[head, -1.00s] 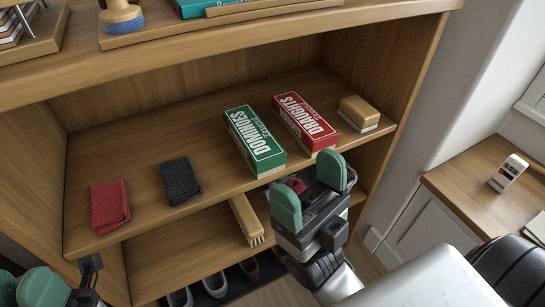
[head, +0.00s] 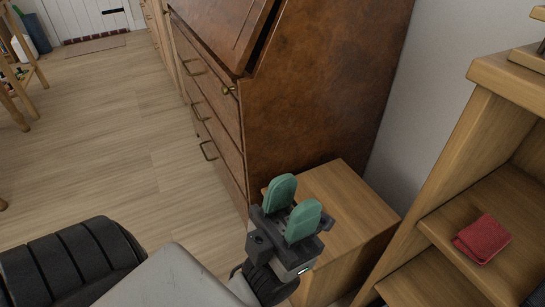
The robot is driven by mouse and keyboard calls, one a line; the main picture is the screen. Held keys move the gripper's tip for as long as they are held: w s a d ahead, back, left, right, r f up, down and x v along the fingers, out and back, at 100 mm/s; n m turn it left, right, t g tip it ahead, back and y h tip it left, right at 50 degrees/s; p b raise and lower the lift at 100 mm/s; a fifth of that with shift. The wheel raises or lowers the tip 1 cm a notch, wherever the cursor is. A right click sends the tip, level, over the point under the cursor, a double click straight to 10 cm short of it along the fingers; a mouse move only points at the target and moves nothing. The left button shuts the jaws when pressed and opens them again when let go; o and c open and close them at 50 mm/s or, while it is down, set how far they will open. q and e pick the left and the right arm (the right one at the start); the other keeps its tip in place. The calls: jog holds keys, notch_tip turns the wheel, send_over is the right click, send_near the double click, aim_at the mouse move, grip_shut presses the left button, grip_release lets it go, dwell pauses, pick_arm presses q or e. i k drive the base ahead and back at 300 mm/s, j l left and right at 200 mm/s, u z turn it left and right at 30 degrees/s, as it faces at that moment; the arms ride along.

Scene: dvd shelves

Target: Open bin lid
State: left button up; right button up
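A low wooden box (head: 345,207) with a flat, plain top stands between the dark brown bureau and the shelf unit; it may be the bin, and its top is shut. My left gripper (head: 293,203) is in front of the box's left part in the picture, with its green fingers apart and nothing between them. It hides part of the box's front and near edge. I cannot tell whether it touches the box. My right gripper is out of view.
The dark brown bureau (head: 310,95) with brass handles stands behind and left of the box. The shelf unit (head: 455,190), with a folded red cloth (head: 482,238), is close on the right. The wooden floor (head: 120,150) is open on the left.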

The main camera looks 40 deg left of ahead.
aim_at(360, 215)
jog(key=k+u, duration=0.1)
jog(key=u, duration=0.6)
jog(key=k+j+u, duration=0.1)
jog(key=j+u, duration=0.65)
